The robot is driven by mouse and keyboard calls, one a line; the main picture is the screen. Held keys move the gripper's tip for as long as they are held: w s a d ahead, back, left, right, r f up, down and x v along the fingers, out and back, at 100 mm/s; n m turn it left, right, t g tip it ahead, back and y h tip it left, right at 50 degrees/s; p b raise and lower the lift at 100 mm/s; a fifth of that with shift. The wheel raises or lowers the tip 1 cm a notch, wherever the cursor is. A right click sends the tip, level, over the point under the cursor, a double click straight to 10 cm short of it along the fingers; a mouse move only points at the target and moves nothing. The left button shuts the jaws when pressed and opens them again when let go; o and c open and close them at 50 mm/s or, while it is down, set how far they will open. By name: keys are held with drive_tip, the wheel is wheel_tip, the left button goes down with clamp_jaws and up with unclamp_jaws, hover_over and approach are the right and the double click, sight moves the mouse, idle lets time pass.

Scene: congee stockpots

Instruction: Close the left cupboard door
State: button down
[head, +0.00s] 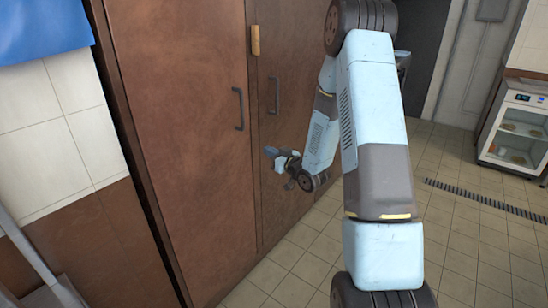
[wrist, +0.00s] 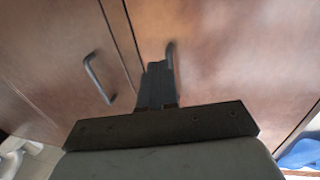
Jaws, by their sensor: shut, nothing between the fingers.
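The left cupboard door (head: 190,130) is a tall brown panel with a dark bar handle (head: 239,108). It looks shut or nearly shut; I cannot tell whether a small gap remains. The right door (head: 290,60) has its own handle (head: 275,95). My gripper (head: 269,152) is shut and empty, below the handles in the head view. In the wrist view, turned over relative to the head view, the fingers (wrist: 157,72) point at the left door (wrist: 230,60) near the seam and partly cover its handle (wrist: 170,54). Contact cannot be made out.
A small tan block (head: 255,40) sits high by the seam. A blue item (head: 40,30) hangs on the tiled wall at left. A glass-front cabinet (head: 515,130) stands at far right. The tiled floor (head: 470,250) between is clear, with a drain grate (head: 485,200).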

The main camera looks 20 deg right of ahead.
drive_tip(key=x, duration=0.8)
